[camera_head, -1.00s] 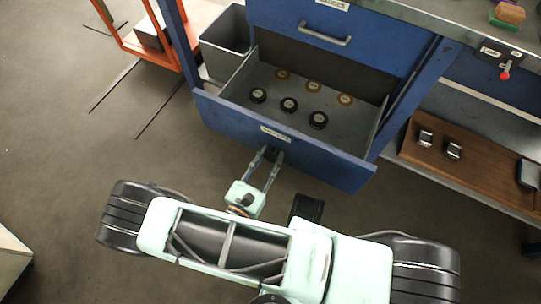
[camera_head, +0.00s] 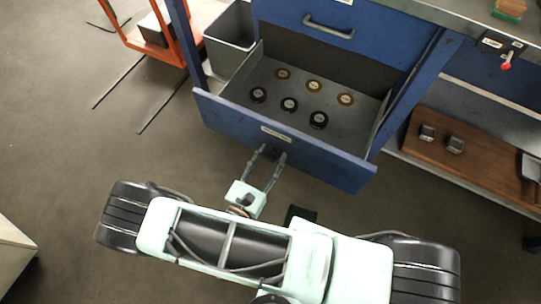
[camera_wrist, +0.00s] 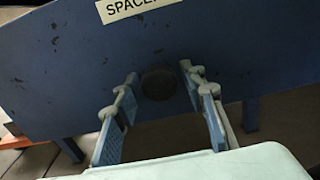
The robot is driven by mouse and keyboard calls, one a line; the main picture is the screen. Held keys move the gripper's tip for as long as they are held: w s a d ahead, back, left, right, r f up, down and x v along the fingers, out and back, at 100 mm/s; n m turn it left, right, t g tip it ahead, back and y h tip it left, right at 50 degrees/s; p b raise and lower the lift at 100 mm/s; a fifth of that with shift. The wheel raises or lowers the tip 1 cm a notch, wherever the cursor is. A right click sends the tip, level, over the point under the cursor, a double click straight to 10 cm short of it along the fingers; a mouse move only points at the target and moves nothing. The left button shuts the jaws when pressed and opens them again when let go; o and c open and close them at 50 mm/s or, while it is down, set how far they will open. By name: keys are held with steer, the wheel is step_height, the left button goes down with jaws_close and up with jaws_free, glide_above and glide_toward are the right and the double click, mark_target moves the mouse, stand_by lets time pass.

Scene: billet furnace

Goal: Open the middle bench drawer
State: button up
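The bench drawer (camera_head: 264,139) is pulled out, its blue front facing my gripper. Its grey inside holds several round pieces, dark ones in front and brown-gold ones behind. In the wrist view the drawer front (camera_wrist: 70,75) bears a pale label, partly cut off by the frame, and a dark round knob (camera_wrist: 158,83) below it. My gripper (camera_head: 272,155) is open at the drawer front. Its two fingers stand on either side of the knob, with a visible gap to each side. Nothing is held.
Above is a shut blue drawer (camera_head: 300,14) with a bar handle. A grey bin (camera_head: 229,38) and an orange frame (camera_head: 150,52) stand at the left. A wooden board (camera_head: 470,158) with metal pieces lies on the lower shelf at the right.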

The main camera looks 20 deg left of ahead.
steer(key=shift+o, duration=0.2)
steer(key=shift+s, duration=0.15)
steer(key=s, duration=0.7)
steer(key=shift+a, duration=0.3)
steer(key=shift+s+h, duration=0.1)
steer(key=shift+h, duration=0.2)
